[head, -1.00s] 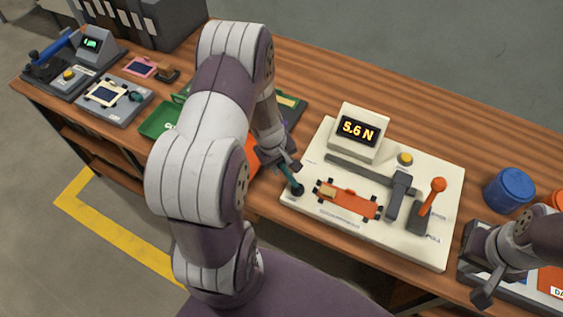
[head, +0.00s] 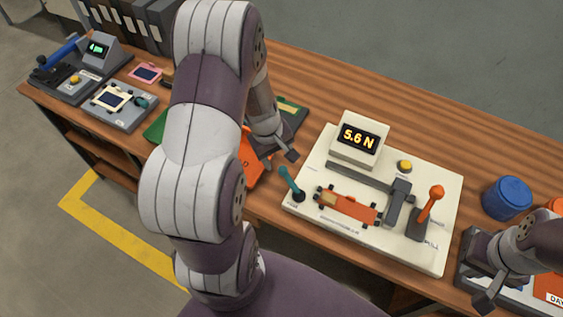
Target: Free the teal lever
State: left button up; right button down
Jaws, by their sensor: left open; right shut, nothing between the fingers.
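The teal lever (head: 290,183) stands at the left corner of the white test board (head: 335,226), tilted with its top toward the upper left. Nothing is on it. My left gripper (head: 279,160) is open and empty, just above and left of the lever's top, apart from it in the picture. An orange strip part (head: 347,207) lies on the board to the right of the lever. My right gripper (head: 478,281) is shut and empty at the lower right, beyond the board's right edge.
The board also carries a display reading 5.6 N (head: 359,137), a yellow button (head: 405,166), a grey slide (head: 399,200) and an orange-knobbed lever (head: 432,206). A blue jar (head: 507,197) stands to the right. Orange and green trays lie partly behind my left arm. Table behind the board is clear.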

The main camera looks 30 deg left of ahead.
pick_arm(q)
jog(key=r, duration=0.4)
jog(key=shift+s+a, duration=0.2)
jog(key=shift+s, duration=0.15)
jog(key=s+d+r+m, duration=0.3)
jog(key=d+m, duration=0.2)
jog(key=m, duration=0.1)
jog(key=s+d+r+m+y, duration=0.1)
jog(key=s+d+r+m, duration=0.2)
jog(key=d+m, duration=0.3)
jog(key=shift+s+r+g, duration=0.15)
jog(key=shift+r+g, duration=0.1)
jog(key=shift+g, duration=0.05)
